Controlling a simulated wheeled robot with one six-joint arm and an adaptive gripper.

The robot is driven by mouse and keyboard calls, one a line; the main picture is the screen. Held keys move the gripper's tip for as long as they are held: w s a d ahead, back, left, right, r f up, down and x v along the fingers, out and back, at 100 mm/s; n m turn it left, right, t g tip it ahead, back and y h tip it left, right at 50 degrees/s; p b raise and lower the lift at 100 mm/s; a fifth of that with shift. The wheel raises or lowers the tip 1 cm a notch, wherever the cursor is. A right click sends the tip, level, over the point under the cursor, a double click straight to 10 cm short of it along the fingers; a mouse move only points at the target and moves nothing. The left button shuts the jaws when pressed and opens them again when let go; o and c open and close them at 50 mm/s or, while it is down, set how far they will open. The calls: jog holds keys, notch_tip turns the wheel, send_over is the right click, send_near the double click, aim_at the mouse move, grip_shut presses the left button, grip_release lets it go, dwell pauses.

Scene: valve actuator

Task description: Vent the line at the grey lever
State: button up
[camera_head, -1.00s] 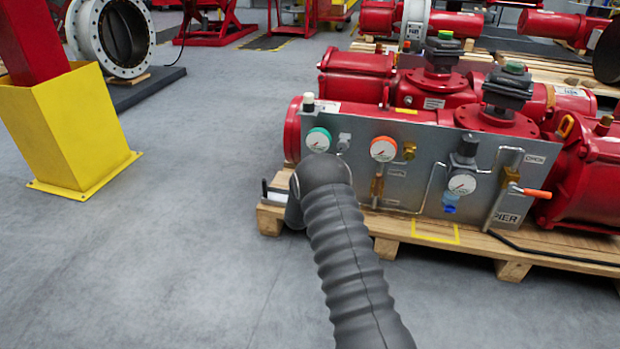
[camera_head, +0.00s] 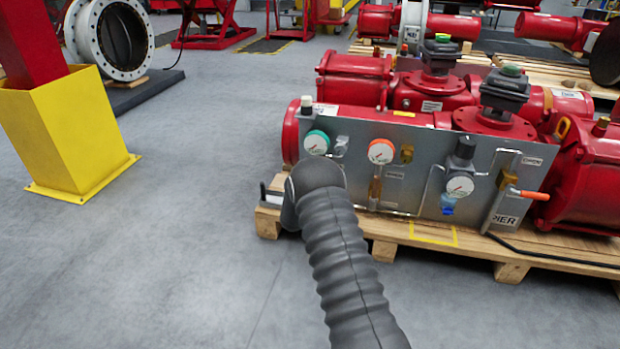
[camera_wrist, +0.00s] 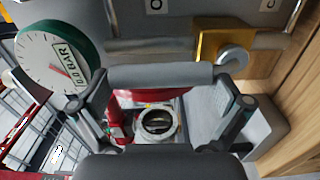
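The grey lever (camera_wrist: 160,77) shows in the wrist view as a grey bar lying across the gap between my fingers. At its right end is a silver round part (camera_wrist: 232,60) on a brass valve body (camera_wrist: 222,42). My gripper (camera_wrist: 165,100) is open, its two fingers wide apart near the two ends of the bar; whether either touches it I cannot tell. In the head view my arm's grey ribbed sleeve hides the gripper and lever, at the lower left of the grey panel (camera_head: 412,150).
A green-rimmed gauge (camera_wrist: 58,65) reading about zero bar is close to my left finger. An orange-rimmed gauge (camera_head: 381,151), thin pipes and an orange lever (camera_head: 528,194) are also on the panel. The wooden pallet (camera_head: 385,246) lies below. Open floor is at left.

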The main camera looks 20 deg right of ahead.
jog(key=shift+s, duration=0.1)
jog(key=v, duration=1.2)
jog(key=shift+d, duration=0.1)
